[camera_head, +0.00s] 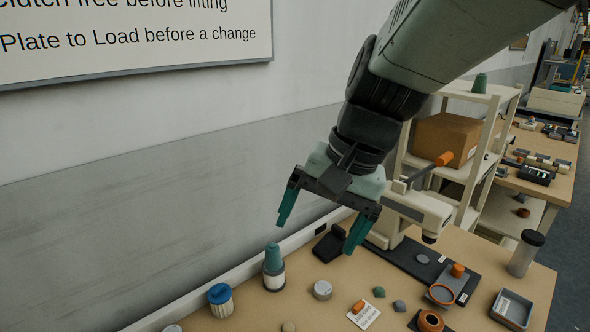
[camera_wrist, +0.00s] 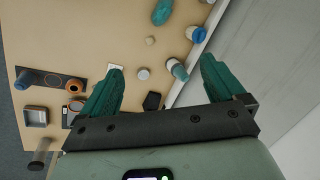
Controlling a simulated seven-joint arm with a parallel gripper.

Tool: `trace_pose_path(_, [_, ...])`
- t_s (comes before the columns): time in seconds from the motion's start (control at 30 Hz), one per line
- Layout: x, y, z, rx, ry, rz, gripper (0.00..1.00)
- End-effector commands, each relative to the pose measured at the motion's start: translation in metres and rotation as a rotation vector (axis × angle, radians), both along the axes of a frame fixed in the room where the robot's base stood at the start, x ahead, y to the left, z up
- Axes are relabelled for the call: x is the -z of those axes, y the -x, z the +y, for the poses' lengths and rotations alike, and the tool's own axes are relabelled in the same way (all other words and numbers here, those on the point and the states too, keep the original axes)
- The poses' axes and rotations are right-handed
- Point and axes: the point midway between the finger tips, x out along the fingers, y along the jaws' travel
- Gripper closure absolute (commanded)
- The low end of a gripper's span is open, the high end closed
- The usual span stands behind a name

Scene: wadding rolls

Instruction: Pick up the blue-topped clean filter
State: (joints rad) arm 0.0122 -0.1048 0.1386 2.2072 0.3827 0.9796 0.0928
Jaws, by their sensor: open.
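The blue-topped filter (camera_head: 220,300) stands upright on the table near the wall, at the lower left of the head view. It has a blue cap and a pale ribbed body. In the wrist view the filter (camera_wrist: 196,34) is at the upper right, beside the table edge. My gripper (camera_head: 317,236) is open and empty, raised above the table, and to the right of the filter in the head view. Its two teal fingers also show in the wrist view (camera_wrist: 162,65), spread wide and apart from the filter.
A teal-topped bottle (camera_head: 274,268) stands just right of the filter. A pale round tin (camera_head: 322,290), a black holder (camera_head: 331,246) and a labelled card (camera_head: 364,314) lie further right. A white machine (camera_head: 414,207) stands behind, near a shelf with a cardboard box (camera_head: 446,145).

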Motion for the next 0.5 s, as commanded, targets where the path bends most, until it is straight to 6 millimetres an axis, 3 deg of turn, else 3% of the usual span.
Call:
trace_pose_path(0.2, [0.055, -0.048, 0.056, 0.102, -0.203, 0.279, 0.04])
trace_pose_path(0.5, [0.139, -0.097, 0.130, 0.299, -0.501, 0.672, 0.04])
